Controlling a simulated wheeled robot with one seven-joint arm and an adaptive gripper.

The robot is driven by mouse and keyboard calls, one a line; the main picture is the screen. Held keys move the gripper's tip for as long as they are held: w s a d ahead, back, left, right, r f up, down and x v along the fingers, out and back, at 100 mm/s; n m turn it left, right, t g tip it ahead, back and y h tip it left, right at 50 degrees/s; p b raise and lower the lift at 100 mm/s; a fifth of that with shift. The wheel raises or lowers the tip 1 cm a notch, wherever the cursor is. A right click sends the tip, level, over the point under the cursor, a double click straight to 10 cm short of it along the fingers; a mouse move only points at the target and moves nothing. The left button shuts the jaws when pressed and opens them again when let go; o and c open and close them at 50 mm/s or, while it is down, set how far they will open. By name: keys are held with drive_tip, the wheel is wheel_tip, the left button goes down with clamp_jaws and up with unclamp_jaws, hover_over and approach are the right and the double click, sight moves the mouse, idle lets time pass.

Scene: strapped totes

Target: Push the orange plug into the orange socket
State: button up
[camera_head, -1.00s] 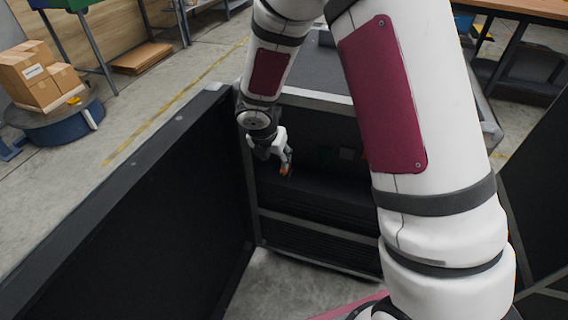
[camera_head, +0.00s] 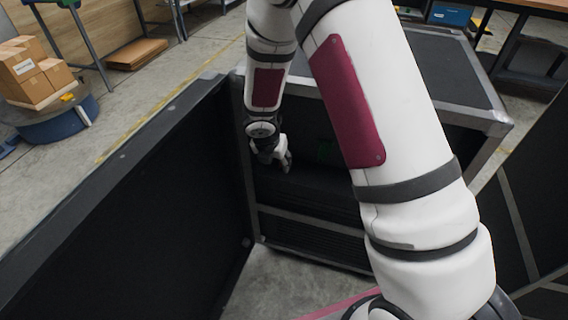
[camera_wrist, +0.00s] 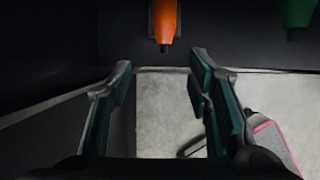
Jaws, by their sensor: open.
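An orange tapered piece with a dark tip, which looks like the orange plug (camera_wrist: 164,22), shows at the top of the wrist view against a dark panel. Its upper part is cut off by the picture edge. I cannot make out the orange socket or how the plug meets it. My gripper (camera_wrist: 160,75) is open and empty, its two green-padded fingers spread below the plug in the picture, apart from it. In the head view my gripper (camera_head: 287,166) is in front of the dark cabinet recess, and no orange shows there.
The dark cabinet (camera_head: 310,225) has a grey frame. An open black panel (camera_head: 130,210) stands at left. Bare floor (camera_head: 285,288) lies in front.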

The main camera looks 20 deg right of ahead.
sight(281, 168)
drive_tip(key=shift+w+d+f, duration=0.1)
drive_tip(key=shift+f, duration=0.25)
drive_tip(key=shift+d+b+x, duration=0.15)
drive_tip(key=shift+b+x, duration=0.4)
drive_tip(key=shift+x, duration=0.8)
drive_tip(key=shift+d+b+x, duration=0.1)
drive_tip(key=shift+b+x, duration=0.45)
drive_tip(key=shift+x, duration=0.75)
drive_tip(key=shift+r, duration=0.15)
clamp_jaws()
